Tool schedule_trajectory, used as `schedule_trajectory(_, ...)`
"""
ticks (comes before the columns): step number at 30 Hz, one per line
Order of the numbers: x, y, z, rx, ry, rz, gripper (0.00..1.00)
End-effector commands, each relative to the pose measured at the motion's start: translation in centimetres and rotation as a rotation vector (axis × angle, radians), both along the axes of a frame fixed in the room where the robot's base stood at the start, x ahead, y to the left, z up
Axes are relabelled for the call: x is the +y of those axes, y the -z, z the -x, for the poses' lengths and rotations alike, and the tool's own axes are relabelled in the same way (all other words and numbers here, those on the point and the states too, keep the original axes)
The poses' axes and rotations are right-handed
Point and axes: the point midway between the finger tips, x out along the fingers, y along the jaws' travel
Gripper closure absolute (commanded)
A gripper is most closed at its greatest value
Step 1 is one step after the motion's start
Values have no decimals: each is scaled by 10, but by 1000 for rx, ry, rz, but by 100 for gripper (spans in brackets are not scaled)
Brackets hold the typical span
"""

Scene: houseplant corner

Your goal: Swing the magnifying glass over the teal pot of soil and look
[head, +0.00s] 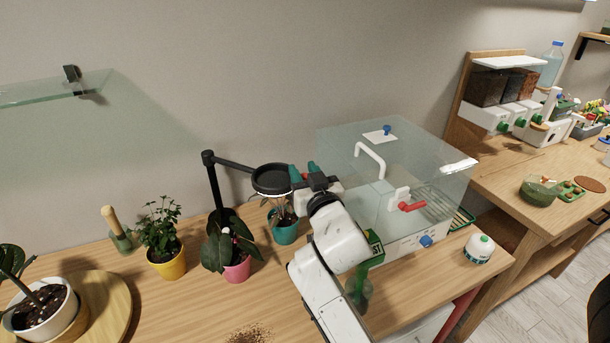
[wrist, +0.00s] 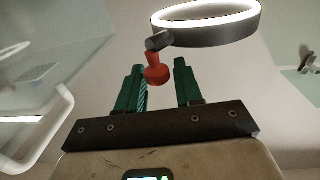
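The magnifying glass (head: 273,181) is a dark round ring on a black jointed arm (head: 213,185). In the wrist view its lit white ring (wrist: 210,22) carries a short red knob (wrist: 157,74). In the head view the teal pot (head: 285,231) stands below the ring, with thin stems rising from it; its soil is hidden. My gripper (head: 303,172) is at the right side of the ring. In the wrist view my gripper (wrist: 160,78) has its teal fingers apart, with the red knob between the tips and a gap at the right finger.
A clear box (head: 395,175) with a red handle stands close right of my arm. A pink pot (head: 237,270) and a yellow pot (head: 168,265) stand to the left. Loose soil (head: 248,335) lies at the table's front. A glass shelf (head: 45,90) juts from the wall.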

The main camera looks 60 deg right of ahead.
Motion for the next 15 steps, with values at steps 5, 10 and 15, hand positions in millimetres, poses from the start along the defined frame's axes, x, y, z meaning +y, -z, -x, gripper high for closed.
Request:
schedule_trajectory(5, 0, 3, 0, 6, 1, -4, 56)
schedule_trajectory(10, 0, 5, 1, 8, 1, -6, 56)
schedule_trajectory(15, 9, 8, 13, 11, 1, -6, 56)
